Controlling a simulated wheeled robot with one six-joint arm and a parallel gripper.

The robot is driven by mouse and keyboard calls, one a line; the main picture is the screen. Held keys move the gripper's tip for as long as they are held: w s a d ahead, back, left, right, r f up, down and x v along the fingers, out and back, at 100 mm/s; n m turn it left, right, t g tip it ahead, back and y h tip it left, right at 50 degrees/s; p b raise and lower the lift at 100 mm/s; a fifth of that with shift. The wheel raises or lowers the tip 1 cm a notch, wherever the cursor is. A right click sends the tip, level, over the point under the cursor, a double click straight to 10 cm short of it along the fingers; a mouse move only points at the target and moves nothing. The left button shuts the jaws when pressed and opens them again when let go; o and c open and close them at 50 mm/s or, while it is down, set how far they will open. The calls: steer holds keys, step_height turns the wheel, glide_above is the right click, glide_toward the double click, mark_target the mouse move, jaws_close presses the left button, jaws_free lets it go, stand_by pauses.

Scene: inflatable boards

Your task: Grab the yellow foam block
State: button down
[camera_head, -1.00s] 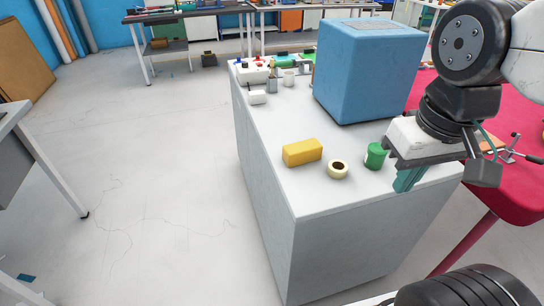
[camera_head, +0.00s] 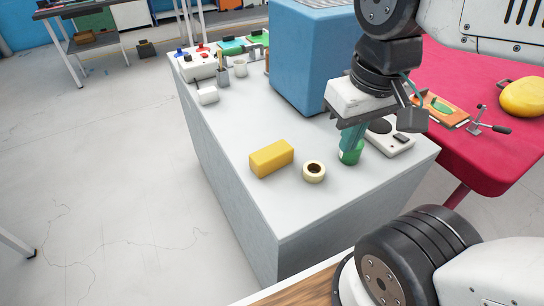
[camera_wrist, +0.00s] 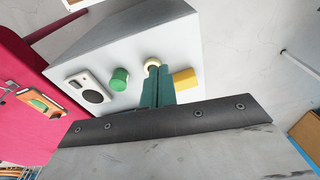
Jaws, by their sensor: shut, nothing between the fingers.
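The yellow foam block (camera_head: 271,159) lies on the white-topped counter (camera_head: 225,125), near its left edge. It also shows in the wrist view (camera_wrist: 185,78), partly hidden behind my gripper. My gripper (camera_head: 347,150) is shut and empty, with teal fingers pointing down. In the head view it overlaps the green cylinder (camera_head: 350,155), to the right of the block. I cannot tell whether the fingers touch the cylinder. In the wrist view the closed fingers (camera_wrist: 157,75) stand between the green cylinder (camera_wrist: 119,79) and the block.
A cream tape roll (camera_head: 314,171) sits right of the block. A large blue box (camera_head: 305,60) stands behind. A white device (camera_head: 392,140) lies at the right. Small items, including a white box (camera_head: 208,95), stand at the back left. A red table (camera_head: 470,90) adjoins at right.

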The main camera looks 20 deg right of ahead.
mark_target(266, 161)
stand_by(0.4)
